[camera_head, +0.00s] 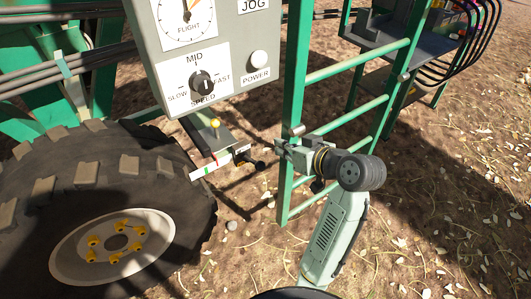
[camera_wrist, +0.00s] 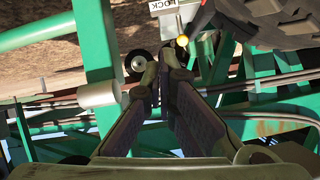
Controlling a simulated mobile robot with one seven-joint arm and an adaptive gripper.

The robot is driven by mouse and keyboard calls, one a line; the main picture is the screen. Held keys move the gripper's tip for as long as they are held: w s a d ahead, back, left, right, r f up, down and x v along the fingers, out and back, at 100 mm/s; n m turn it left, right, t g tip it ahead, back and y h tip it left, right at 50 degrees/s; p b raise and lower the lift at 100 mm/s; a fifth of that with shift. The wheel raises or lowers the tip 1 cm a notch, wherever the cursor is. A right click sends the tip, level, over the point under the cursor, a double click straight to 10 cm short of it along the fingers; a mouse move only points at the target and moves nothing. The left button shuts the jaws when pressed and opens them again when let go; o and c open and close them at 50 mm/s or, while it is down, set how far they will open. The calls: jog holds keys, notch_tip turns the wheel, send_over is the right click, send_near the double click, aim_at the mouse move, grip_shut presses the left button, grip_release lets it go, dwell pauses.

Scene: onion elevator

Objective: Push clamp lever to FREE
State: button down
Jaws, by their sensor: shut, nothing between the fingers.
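A small white label plate (camera_head: 222,159) with green and red marks sits below the control box in the head view. Its end reading "LOCK" (camera_wrist: 165,6) shows at the top of the wrist view. A yellow ball knob (camera_head: 215,123) stands above the plate, also visible in the wrist view (camera_wrist: 182,41). A black round knob (camera_head: 260,166) is at the plate's right end, and a black knob (camera_wrist: 138,64) shows beside my fingertips. I cannot tell which knob belongs to the clamp lever. My gripper (camera_head: 281,148) is shut and empty by the green ladder post; contact is unclear.
The green ladder (camera_head: 295,95) stands right against my gripper. The grey control box (camera_head: 215,50) with a speed dial hangs above left. A large tyre (camera_head: 95,190) fills the left. Straw-strewn soil (camera_head: 430,220) lies open at right.

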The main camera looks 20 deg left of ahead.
aim_at(252, 161)
jog(key=w+a+f, duration=0.1)
jog(key=a+f, duration=0.1)
jog(key=w+a+f+p, duration=0.1)
jog(key=f, duration=0.2)
jog(key=w+a+f+p, duration=0.1)
jog(key=a+f, duration=0.1)
jog(key=shift+a+f, duration=0.3)
jog(key=shift+f, duration=0.05)
jog(key=shift+f, duration=0.15)
